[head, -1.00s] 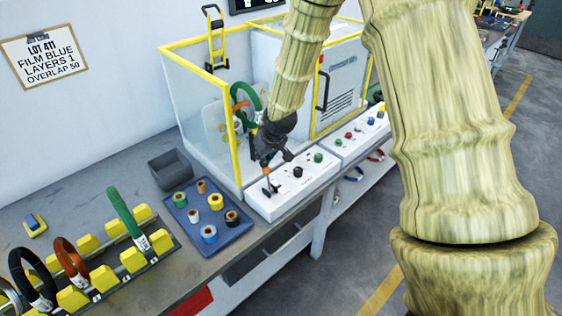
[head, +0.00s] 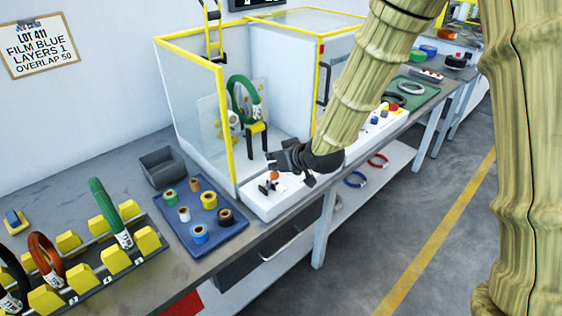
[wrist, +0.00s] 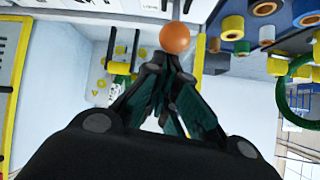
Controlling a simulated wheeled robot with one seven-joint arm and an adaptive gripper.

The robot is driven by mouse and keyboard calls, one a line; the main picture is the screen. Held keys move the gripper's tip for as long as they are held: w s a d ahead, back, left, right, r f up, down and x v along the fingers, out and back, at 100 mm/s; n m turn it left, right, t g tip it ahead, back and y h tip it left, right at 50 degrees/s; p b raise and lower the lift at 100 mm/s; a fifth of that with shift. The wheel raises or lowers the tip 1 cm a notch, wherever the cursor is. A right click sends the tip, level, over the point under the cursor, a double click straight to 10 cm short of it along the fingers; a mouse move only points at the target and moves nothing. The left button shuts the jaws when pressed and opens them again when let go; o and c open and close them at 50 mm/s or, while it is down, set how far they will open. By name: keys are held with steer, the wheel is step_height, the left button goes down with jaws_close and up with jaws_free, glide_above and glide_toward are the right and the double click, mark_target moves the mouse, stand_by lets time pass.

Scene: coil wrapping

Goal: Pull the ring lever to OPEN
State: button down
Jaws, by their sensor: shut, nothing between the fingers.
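The lever's orange ball knob (head: 275,174) shows above a dark mount on the white control panel (head: 255,207), in front of the yellow-framed booth. In the wrist view the orange knob (wrist: 174,37) appears just beyond my fingertips. My gripper (head: 269,163) is at the lever, level with the knob or slightly above it. Its fingers (wrist: 165,64) are shut with nothing between them. I cannot tell whether the fingertips touch the knob. My gripper and forearm hide much of the panel, and no lever markings are readable.
A green coil (head: 240,92) stands inside the yellow-framed booth behind the panel. A blue tray (head: 183,198) of small rolls and a grey bin (head: 165,172) sit left of the panel. Coils stand in a yellow-block rack (head: 148,240) at lower left. Open floor lies right of the bench.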

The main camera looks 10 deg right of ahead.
steer(key=shift+s+d+f, duration=0.15)
stand_by(0.5)
steer(key=w+a+r+p, duration=0.1)
steer(key=w+r+p, duration=0.2)
steer(key=f+b+v, duration=0.1)
steer(key=b+v, duration=0.1)
steer(key=v, duration=0.7)
steer(key=shift+s+d+r+b, duration=0.3)
steer(key=shift+s+d, duration=0.05)
steer(key=shift+s, duration=0.2)
